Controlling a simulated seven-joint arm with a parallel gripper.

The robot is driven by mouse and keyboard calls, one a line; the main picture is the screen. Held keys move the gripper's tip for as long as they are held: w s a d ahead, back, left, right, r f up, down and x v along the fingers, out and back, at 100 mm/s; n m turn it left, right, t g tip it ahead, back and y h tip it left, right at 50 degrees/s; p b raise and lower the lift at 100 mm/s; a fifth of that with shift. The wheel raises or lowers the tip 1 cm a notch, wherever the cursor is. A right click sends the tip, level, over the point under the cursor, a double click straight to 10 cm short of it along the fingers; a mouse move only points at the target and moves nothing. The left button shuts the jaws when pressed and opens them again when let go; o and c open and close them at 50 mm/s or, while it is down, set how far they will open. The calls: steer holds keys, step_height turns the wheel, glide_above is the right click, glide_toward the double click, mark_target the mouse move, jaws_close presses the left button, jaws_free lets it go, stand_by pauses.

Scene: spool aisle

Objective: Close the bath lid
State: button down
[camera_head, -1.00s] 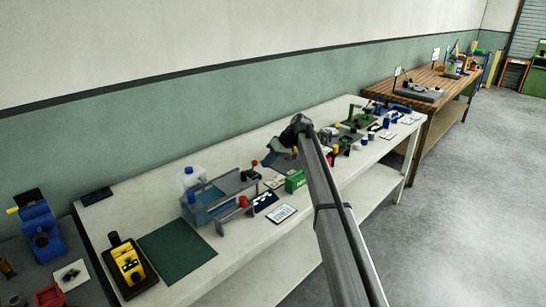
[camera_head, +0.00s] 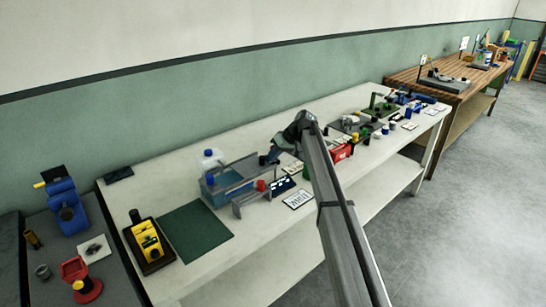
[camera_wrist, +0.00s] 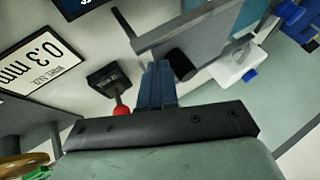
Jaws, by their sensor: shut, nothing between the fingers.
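The bath (camera_head: 222,187) is a bluish, see-through box on the white bench in the head view. A grey panel along it may be its lid; I cannot tell how far it is open. In the wrist view a grey panel (camera_wrist: 205,28) with a black cylindrical knob (camera_wrist: 180,63) lies just beyond my fingers. My gripper (camera_head: 271,158) is over the bench near the bath's right end. In the wrist view my gripper (camera_wrist: 158,70) has its blue fingers together and empty, close beside the black knob. Contact cannot be told.
A white jug (camera_wrist: 236,64) with a blue cap stands behind the bath. A dark block (camera_wrist: 106,82) with a red-ball lever is left of my fingers in the wrist view. A wire-size card (camera_wrist: 40,58) lies further left. A green mat (camera_head: 195,232) leaves clear bench space.

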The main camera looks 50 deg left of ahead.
mark_target(256, 168)
steer(key=shift+s, duration=0.1)
steer(key=s, duration=0.9)
steer(key=shift+s, duration=0.3)
steer(key=w, duration=0.4)
steer(key=shift+w+d, duration=0.15)
steer(key=shift+d, duration=0.2)
steer(key=v, duration=1)
steer(key=shift+d, duration=0.1)
